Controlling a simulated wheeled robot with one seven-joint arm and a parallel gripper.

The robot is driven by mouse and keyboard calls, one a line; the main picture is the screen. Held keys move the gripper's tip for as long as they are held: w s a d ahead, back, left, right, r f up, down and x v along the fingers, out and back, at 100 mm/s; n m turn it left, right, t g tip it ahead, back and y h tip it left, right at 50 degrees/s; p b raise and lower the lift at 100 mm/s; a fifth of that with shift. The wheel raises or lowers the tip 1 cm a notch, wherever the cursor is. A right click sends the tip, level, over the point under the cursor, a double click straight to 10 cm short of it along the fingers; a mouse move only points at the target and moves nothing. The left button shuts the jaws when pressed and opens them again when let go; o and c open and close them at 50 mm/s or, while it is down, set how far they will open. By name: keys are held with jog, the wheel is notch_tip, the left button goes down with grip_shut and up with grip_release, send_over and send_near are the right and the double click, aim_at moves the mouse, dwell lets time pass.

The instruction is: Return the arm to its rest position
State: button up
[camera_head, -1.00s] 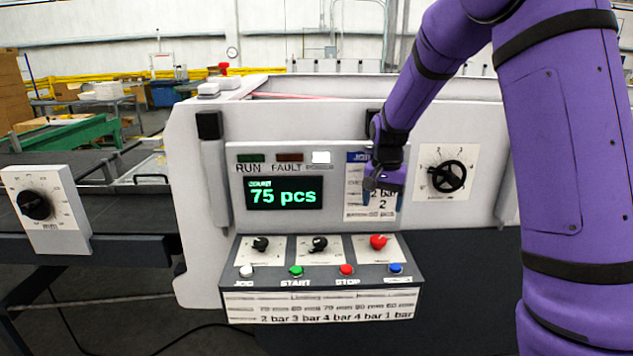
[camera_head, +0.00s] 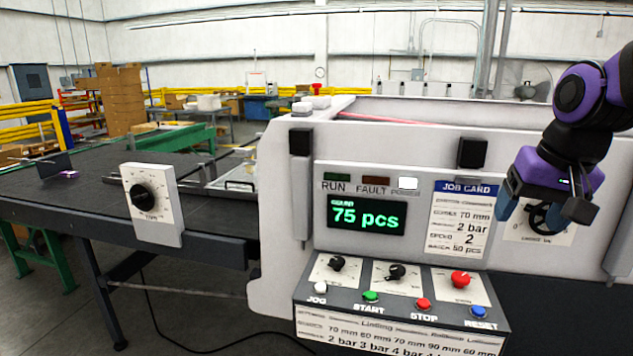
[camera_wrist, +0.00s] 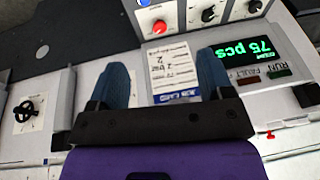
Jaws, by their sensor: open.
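My gripper (camera_head: 546,212) is open and empty at the right of the head view, in front of the machine's face. It partly covers the black handwheel dial (camera_head: 543,217) there. In the wrist view my gripper (camera_wrist: 170,85) shows two blue fingers spread apart with nothing between them; the job card (camera_wrist: 172,68) lies beyond the gap. The purple arm comes in from the right edge of the head view; most of it is out of the picture.
The folder gluer panel has a green "75 pcs" display (camera_head: 366,215), knobs, a red knob (camera_head: 460,279) and coloured buttons. The display also shows in the wrist view (camera_wrist: 240,52).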

jog(key=s+a+n+t, duration=0.1)
jog(key=s+n, duration=0.1)
jog(key=s, duration=1)
jog(key=shift+s+a+r+n+t, duration=0.2)
jog(key=shift+s+r+n+t, duration=0.1)
jog(key=shift+r+n+t, duration=0.1)
dwell(1.1)
